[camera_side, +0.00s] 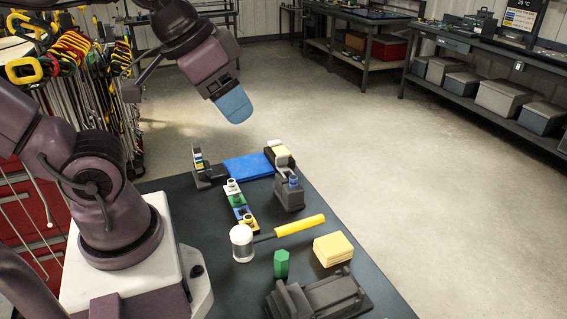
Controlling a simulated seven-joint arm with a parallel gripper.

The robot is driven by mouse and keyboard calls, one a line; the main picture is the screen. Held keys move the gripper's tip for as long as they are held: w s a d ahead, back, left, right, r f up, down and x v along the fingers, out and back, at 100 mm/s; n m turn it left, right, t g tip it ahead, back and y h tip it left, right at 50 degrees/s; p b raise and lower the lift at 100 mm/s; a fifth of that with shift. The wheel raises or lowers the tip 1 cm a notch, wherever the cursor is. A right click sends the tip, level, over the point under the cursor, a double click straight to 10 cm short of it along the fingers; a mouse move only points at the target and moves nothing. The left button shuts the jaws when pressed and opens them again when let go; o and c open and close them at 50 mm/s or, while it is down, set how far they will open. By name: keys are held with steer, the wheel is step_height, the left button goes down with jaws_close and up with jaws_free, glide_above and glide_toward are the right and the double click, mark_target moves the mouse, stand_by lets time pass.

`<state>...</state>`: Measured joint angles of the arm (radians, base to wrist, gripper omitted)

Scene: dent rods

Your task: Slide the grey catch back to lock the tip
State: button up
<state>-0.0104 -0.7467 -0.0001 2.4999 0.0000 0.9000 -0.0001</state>
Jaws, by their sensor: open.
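My gripper (235,105) hangs in the air above the far left of the workbench, well clear of everything on it. Its blue fingers overlap from this side, so the gap between them is hard to see, and nothing shows in them. I cannot make out a grey catch for certain. Small coloured tips stand in a row on a narrow rack (240,207) in the middle of the bench. A dark grey block (289,197) with a blue top stands right of the rack. A dark fixture (318,297) lies at the near edge of the picture.
A white-headed mallet (243,243) with a yellow handle lies mid-bench. A green hexagonal piece (281,264) and a yellow sponge-like stack (333,249) stand nearby.

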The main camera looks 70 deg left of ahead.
steer(key=shift+w+a+f+n+g, duration=0.25)
steer(key=shift+w+a+f+g, duration=0.1)
steer(key=shift+a+f, duration=0.15)
steer(key=shift+w+a+f+n+g, duration=0.25)
steer(key=shift+a+f+g, duration=0.15)
steer(key=shift+f, duration=0.15)
steer(key=shift+c, duration=1.1)
steer(key=m+g, duration=0.1)
steer(key=g, duration=0.3)
glide_above(282, 156)
step_height(282, 156, down, 12)
step_height(282, 156, down, 13)
steer(key=shift+a, duration=0.1)
